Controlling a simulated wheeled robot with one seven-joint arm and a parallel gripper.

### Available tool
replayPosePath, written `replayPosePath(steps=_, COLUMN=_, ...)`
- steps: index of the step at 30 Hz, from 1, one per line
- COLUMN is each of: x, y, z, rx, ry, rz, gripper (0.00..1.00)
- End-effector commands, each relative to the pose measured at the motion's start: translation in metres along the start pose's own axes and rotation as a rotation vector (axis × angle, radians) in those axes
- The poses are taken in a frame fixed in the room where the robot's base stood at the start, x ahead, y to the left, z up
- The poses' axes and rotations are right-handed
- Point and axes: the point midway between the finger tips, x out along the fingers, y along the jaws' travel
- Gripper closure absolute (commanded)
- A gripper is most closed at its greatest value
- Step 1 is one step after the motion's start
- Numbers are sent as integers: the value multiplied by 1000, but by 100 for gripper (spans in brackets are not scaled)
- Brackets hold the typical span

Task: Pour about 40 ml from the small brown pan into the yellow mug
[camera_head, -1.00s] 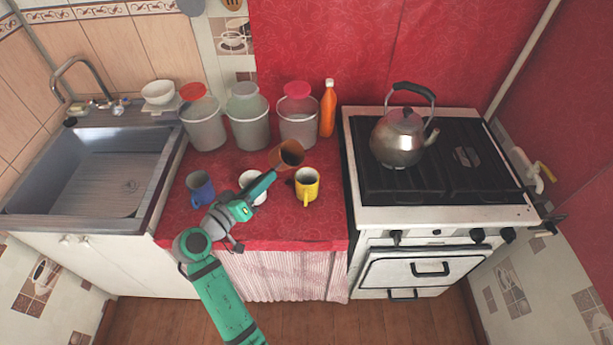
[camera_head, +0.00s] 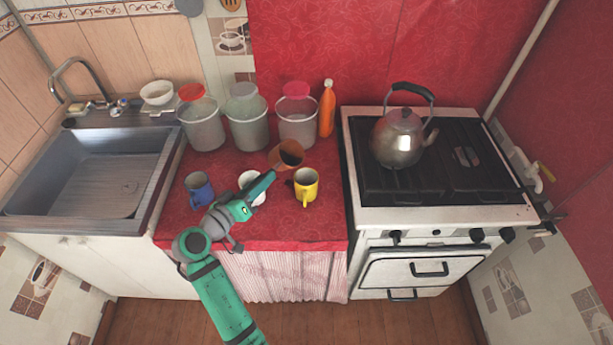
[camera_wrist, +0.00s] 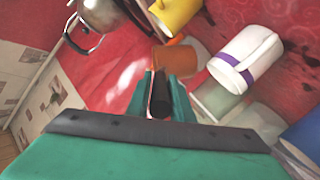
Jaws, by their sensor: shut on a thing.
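The small brown pan (camera_head: 277,160) is held above the counter, tilted with its mouth towards the right, just behind and left of the yellow mug (camera_head: 306,188). My gripper (camera_head: 268,178) is shut on the pan's dark handle (camera_wrist: 161,95); the pan's brown body (camera_wrist: 180,57) shows beyond the fingers in the wrist view. The yellow mug stands upright on the red counter, and its side also shows at the top of the wrist view (camera_wrist: 178,12). I cannot make out any liquid in the pan or the mug, and no stream shows.
A white mug (camera_head: 246,179), partly hidden by my gripper, and a blue mug (camera_head: 200,191) stand to the left. Several buckets and an orange bottle (camera_head: 327,110) line the back. A kettle (camera_head: 398,140) is on the stove at right; the sink (camera_head: 95,185) is at left.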

Motion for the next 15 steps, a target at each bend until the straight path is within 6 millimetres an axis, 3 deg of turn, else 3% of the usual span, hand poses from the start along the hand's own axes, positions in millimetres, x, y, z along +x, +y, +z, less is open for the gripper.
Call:
replayPosePath(steps=5, x=1, y=-5, z=-4, rx=-71, ry=-8, rz=8, gripper=100)
replayPosePath(steps=15, x=6, y=-44, z=-7, rx=-291, ry=-43, rz=22, gripper=100)
